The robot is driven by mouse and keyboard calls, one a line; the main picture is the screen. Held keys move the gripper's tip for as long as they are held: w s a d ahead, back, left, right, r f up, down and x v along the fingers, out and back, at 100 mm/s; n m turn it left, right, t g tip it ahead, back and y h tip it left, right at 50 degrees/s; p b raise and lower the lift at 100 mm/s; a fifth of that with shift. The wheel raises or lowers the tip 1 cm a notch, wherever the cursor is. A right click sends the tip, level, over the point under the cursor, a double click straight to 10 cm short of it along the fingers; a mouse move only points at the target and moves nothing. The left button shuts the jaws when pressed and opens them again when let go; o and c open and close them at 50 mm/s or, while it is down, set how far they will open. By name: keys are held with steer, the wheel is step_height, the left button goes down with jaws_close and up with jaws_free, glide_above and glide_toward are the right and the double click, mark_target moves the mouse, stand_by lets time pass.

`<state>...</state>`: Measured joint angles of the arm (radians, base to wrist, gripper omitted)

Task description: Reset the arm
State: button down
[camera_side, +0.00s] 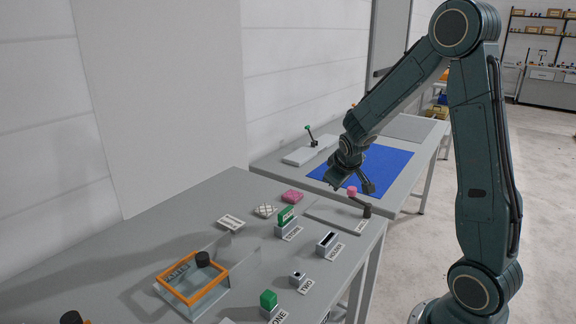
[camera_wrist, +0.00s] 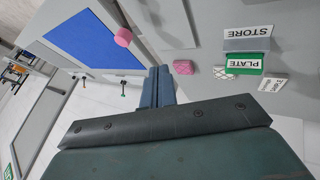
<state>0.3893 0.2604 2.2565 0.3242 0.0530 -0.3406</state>
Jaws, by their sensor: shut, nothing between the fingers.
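My gripper (camera_side: 368,187) is at the end of my bent arm, low over the gap between the near grey table and the far one, just behind a lever with a pink knob (camera_side: 352,191). Its fingers (camera_wrist: 157,72) are together with nothing between them in the wrist view. The pink knob also shows up and left of the fingertips there (camera_wrist: 123,37). I see no contact between gripper and knob, though the side view overlaps them closely.
The near table holds an orange-framed box (camera_side: 218,288), a green block at the STORE label (camera_side: 286,214), a pink pad (camera_side: 292,196), a patterned pad (camera_side: 265,210) and labelled blocks. A blue mat (camera_side: 395,160) and a green-knobbed lever (camera_side: 308,128) are on the far table.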

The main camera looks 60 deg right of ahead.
steer(key=s+a+r+y, duration=0.2)
steer(key=s+a+r, duration=0.2)
steer(key=s+a, duration=0.2)
steer(key=s+a+r+n+y, duration=0.1)
steer(key=s+a+r, duration=0.3)
steer(key=a, duration=0.6)
steer(key=s+a+r+t+y, duration=0.1)
steer(key=s+a+r+y, duration=0.2)
steer(key=s+a+r, duration=0.2)
steer(key=s+a, duration=0.3)
steer(key=shift+s+n, duration=0.4)
